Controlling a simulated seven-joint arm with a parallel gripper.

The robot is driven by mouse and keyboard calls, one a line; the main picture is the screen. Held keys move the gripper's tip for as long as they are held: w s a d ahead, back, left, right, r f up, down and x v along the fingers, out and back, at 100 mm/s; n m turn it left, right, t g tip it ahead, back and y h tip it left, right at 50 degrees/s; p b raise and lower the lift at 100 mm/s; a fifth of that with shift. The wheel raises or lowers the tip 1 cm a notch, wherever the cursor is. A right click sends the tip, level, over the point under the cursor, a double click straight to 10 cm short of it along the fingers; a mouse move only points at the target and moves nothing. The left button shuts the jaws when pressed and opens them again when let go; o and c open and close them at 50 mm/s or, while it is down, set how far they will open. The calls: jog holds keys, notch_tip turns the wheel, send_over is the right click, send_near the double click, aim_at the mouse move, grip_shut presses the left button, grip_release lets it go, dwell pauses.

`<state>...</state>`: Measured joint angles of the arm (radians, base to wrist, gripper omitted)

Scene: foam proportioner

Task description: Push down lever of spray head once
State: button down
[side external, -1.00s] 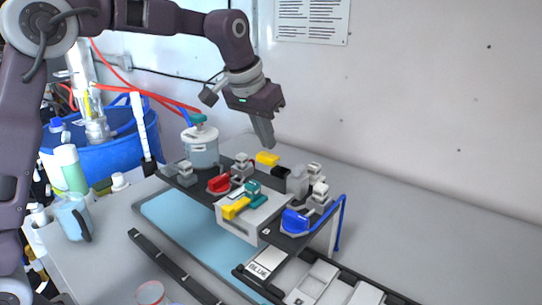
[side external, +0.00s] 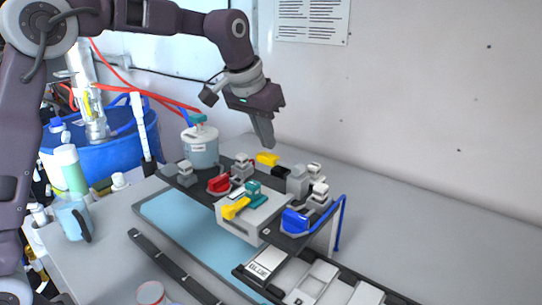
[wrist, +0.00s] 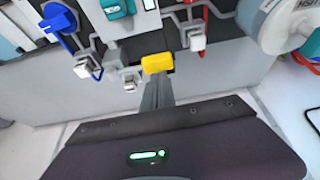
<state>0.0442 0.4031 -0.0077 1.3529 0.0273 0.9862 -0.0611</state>
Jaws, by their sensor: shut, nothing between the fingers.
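My gripper (side external: 268,145) is shut and empty, fingers pointing down, above the back edge of the proportioner's dark top plate. A small yellow piece (side external: 267,158) sits at that edge, just below the fingertips; in the wrist view, the yellow piece (wrist: 157,63) shows right at the end of my fingers (wrist: 156,82). I cannot tell whether they touch. A yellow lever (side external: 236,208) with a teal part (side external: 252,188) is on the white box in front. No part is clearly marked as the spray head; I cannot tell which piece is its lever.
A red handle (side external: 219,184) and a blue handle (side external: 295,220) stand on the plate among grey fittings (side external: 297,180). A white canister with a teal top (side external: 201,148) stands at the back left. A blue bin (side external: 110,150) is farther left. The bench at right is clear.

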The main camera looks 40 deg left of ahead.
aim_at(267, 155)
jog(key=shift+f, duration=0.1)
jog(key=shift+f, duration=1.85)
jog(key=shift+r, duration=4.05)
jog(key=s+a+r, duration=0.1)
jog(key=s+r, duration=0.2)
jog(key=s, duration=0.9)
jog(key=s+f, duration=0.4)
jog(key=s, duration=0.7)
jog(key=s+a+f+t, duration=0.1)
jog(key=s+f, duration=0.4)
jog(key=s, duration=0.6)
jog(key=shift+s+f, duration=0.2)
jog(key=shift+f, duration=0.05)
